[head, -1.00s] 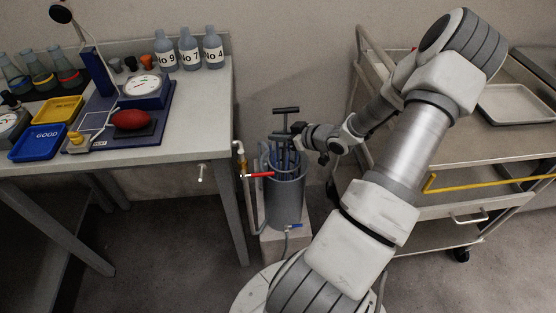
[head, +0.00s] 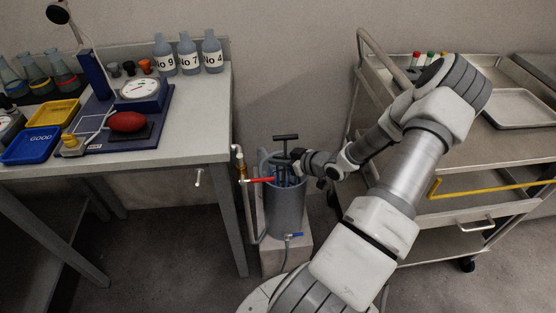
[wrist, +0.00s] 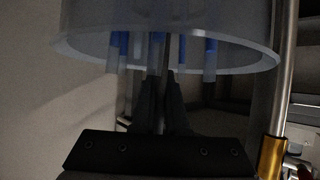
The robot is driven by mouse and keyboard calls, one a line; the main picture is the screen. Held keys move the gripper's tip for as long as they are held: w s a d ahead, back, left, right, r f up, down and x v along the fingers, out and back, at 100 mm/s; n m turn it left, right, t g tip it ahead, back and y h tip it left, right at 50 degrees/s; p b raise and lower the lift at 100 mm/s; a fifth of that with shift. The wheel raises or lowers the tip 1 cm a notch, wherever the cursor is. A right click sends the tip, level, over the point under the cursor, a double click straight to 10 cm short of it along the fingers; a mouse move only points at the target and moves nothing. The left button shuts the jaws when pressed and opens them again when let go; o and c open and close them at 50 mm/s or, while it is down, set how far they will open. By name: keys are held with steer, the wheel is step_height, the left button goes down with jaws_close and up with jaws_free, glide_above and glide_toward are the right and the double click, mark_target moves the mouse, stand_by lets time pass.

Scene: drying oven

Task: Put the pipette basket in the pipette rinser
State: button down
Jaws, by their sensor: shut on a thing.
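The pipette rinser (head: 285,210) is a grey upright cylinder on a low pale block, between the bench and the cart. The pipette basket's black T-shaped handle (head: 285,138) stands upright over its mouth. The rest of the basket is mostly hidden inside the rinser, with blue pipette ends at the mouth. My gripper (head: 300,163) comes in from the right and is shut on the handle's rod. The wrist view shows its dark fingers (wrist: 160,110) around the rod, below blue-banded pipettes (wrist: 155,50) and a translucent round rim; whether that rim is the basket's or the rinser's I cannot tell.
A pipe with a red-handled valve (head: 258,180) stands close to the rinser's left. The bench (head: 205,120) with bottles, trays and a balance is at left. A metal cart (head: 470,150) is close to my arm at right. The wall is behind.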

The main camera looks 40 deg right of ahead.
steer(key=shift+f, duration=0.5)
steer(key=c, duration=0.9)
jaws_free()
steer(key=shift+c, duration=0.2)
steer(key=shift+r, duration=0.55)
steer(key=p+v, duration=0.4)
steer(key=v, duration=0.8)
